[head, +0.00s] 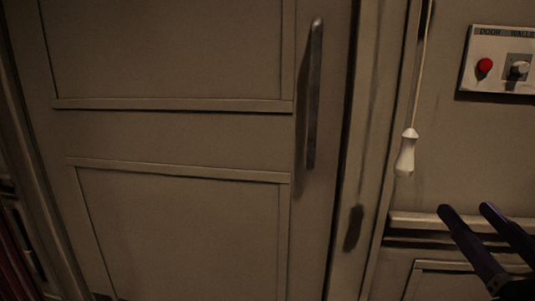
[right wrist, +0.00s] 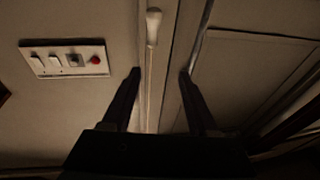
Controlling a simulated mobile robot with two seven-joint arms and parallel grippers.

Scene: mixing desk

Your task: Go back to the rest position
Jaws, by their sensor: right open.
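My right gripper (head: 466,208) shows at the lower right of the head view, dark, with its two fingers apart and nothing between the tips. In the right wrist view the open fingers (right wrist: 160,72) point toward the wall, and a hanging cord (right wrist: 149,95) shows between them in the picture. The cord's white handle (head: 405,153) hangs above and left of the gripper in the head view; it looks apart from the fingers. It also shows in the right wrist view (right wrist: 153,25). My left gripper is not in view.
A panelled door (head: 190,130) with a long upright handle (head: 314,95) fills the left and middle. A switch panel (head: 500,62) marked "DOOR" and "WALLS", with a red button (head: 485,66), is on the right wall. A ledge (head: 410,222) lies behind the gripper.

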